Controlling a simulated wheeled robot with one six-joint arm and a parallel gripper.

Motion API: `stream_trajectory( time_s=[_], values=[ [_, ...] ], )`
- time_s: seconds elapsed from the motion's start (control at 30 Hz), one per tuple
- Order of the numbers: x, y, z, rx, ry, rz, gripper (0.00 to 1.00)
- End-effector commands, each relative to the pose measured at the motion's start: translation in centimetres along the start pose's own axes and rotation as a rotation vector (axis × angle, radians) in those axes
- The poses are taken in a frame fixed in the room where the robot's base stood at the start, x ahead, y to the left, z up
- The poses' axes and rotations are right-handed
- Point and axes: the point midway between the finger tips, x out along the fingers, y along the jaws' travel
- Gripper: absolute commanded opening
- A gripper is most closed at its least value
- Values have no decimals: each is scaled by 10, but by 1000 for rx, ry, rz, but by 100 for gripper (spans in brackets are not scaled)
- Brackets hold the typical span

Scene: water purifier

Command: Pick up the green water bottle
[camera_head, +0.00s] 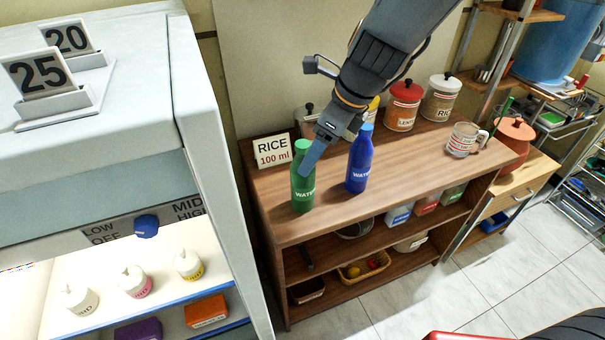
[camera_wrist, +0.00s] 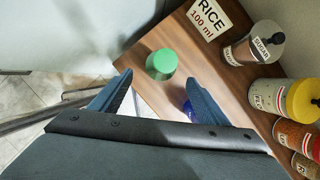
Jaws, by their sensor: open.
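The green water bottle (camera_head: 303,178) stands upright at the left end of the wooden shelf's top. In the wrist view its green cap (camera_wrist: 162,63) shows from above, just beyond and between the open fingers. My gripper (camera_wrist: 158,92) is open and empty in that view. In the head view my gripper (camera_head: 312,158) comes down from the upper right, with a fingertip overlapping the green bottle's right side. I cannot tell whether it touches. A blue water bottle (camera_head: 359,162) stands to the right; in the wrist view it is mostly hidden behind the right finger.
A sign reading RICE 100 ml (camera_head: 272,151) stands behind the green bottle. Canisters (camera_head: 403,106) line the back of the wooden top (camera_head: 415,155). A measuring cup (camera_head: 463,140) stands at the right. A tall white cabinet (camera_head: 215,150) is close on the left.

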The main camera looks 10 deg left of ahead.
Motion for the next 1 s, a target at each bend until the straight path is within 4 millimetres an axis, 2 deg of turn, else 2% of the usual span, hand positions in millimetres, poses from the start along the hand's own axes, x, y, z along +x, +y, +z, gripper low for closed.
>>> stream_trajectory(
  time_s=[0.13,0.43,0.7,1.0],
  values=[
    [4,2,10,66,-11,2,69],
    [34,1,10,69,-11,2,69],
    [70,-1,9,68,-10,3,69],
    [78,-1,10,67,-12,1,69]
  ],
)
